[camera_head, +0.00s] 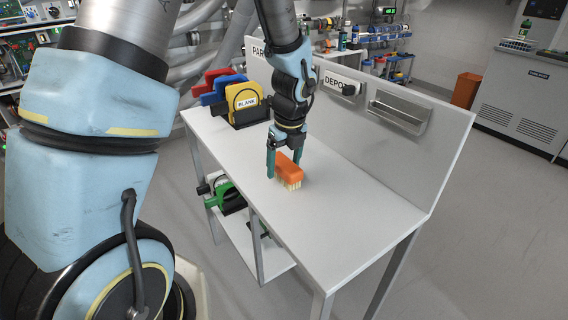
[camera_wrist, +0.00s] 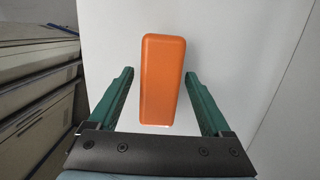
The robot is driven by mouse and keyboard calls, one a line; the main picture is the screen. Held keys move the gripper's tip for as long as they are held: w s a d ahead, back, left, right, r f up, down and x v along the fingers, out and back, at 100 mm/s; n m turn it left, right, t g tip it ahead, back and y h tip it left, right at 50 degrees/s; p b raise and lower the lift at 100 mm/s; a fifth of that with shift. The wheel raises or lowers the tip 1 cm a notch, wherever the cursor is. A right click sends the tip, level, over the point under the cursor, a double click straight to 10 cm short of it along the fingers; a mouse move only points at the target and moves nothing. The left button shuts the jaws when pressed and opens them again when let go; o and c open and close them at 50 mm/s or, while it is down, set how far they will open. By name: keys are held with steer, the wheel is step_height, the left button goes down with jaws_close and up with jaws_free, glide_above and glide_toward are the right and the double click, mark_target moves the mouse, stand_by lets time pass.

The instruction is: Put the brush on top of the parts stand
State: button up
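The brush (camera_head: 289,169) has an orange back and pale bristles and is on or just above the white top of the parts stand (camera_head: 340,212). In the wrist view its orange back (camera_wrist: 162,80) lies between the two green fingers, with a gap on each side. My gripper (camera_head: 284,172) is open and points down around the brush. The fingers of my gripper (camera_wrist: 163,100) do not touch the brush in the wrist view. The stand has a sign beginning "PAR" on its back panel, partly hidden by my arm.
Yellow, red and blue holders (camera_head: 245,103) stand at the stand's far left end. A metal tray (camera_head: 398,110) and a "DEPOT" sign are on the back panel. Green and black parts (camera_head: 226,197) lie on the lower shelf. The right part of the top is clear.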

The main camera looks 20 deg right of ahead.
mark_target(288, 165)
step_height(288, 165, up, 12)
steer(key=s, duration=0.2)
steer(key=s+a+f+n, duration=0.1)
steer(key=a+f+n, duration=0.1)
steer(key=a+n, duration=1)
steer(key=s+a+f+n, duration=0.1)
steer(key=a+f+n, duration=0.1)
steer(key=a+n, duration=1.1)
steer(key=n, duration=0.6)
steer(key=shift+s+a+n+h+b, duration=0.3)
steer(key=shift+n+b, duration=0.05)
steer(key=shift+n, duration=0.05)
steer(key=shift+o, duration=0.2)
steer(key=shift+o, duration=0.7)
